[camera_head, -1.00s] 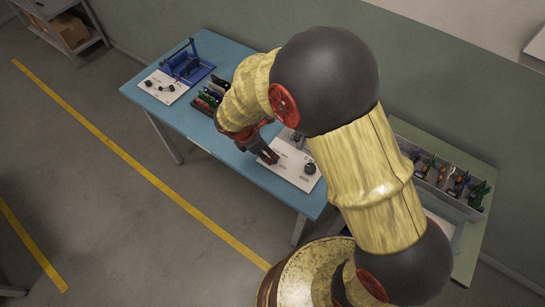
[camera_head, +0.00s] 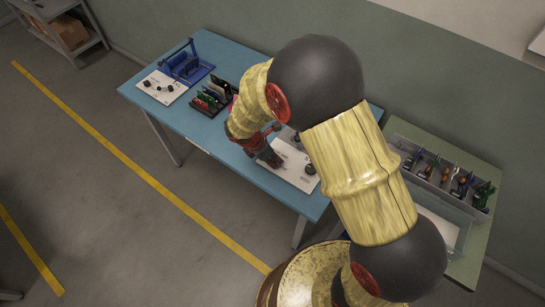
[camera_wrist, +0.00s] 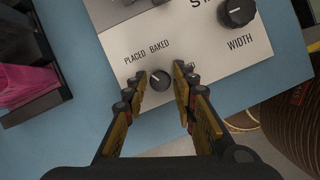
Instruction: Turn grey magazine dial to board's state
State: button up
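A small dark dial (camera_wrist: 158,84) sits on a white panel (camera_wrist: 125,45) in the wrist view, below the printed words PLACED and BAKED. A third label is mostly covered by my right-hand finger. A pale mark on the dial seems to point up and left; its exact setting is hard to read. My gripper (camera_wrist: 163,80) is open, with one finger on each side of the dial and visible gaps. In the head view my gripper (camera_head: 271,159) is low over the white panel (camera_head: 295,178).
A larger WIDTH knob (camera_wrist: 237,12) is on the same panel. A rack of coloured boards (camera_head: 211,101) stands to the left on the blue table (camera_head: 215,140). A blue magazine (camera_head: 187,68) stands farther left. A grey bin (camera_head: 450,203) with several boards is at right.

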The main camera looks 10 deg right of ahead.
jog(key=c, duration=0.6)
grip_shut()
jog(key=shift+r+m+p, duration=0.1)
jog(key=shift+m+p, duration=0.2)
jog(key=m+g+p, duration=0.2)
jog(key=m+p, duration=0.1)
jog(key=m, duration=0.1)
jog(key=shift+w+m, duration=0.15)
jog(key=shift+m, duration=0.15)
jog(key=m+g+p, duration=0.2)
jog(key=m+p, duration=0.1)
jog(key=m, duration=0.3)
jog(key=shift+w, duration=0.15)
jog(key=m+g+y+p, duration=0.1)
jog(key=m, duration=0.2)
jog(key=m+y+p, duration=0.1)
jog(key=m, duration=0.2)
jog(key=shift+d+m+g, duration=0.15)
jog(key=shift+m+g, duration=0.15)
jog(key=shift+g, duration=0.1)
jog(key=m+y, duration=0.1)
jog(key=m, duration=0.2)
jog(key=m+y+p, duration=0.1)
jog(key=m, duration=0.1)
jog(key=shift+w+d+m+y+p, duration=0.1)
jog(key=shift+m+y+p, duration=0.2)
jog(key=shift+m, duration=0.4)
jog(key=o, duration=1)
grip_release()
jog(key=shift+c, duration=0.2)
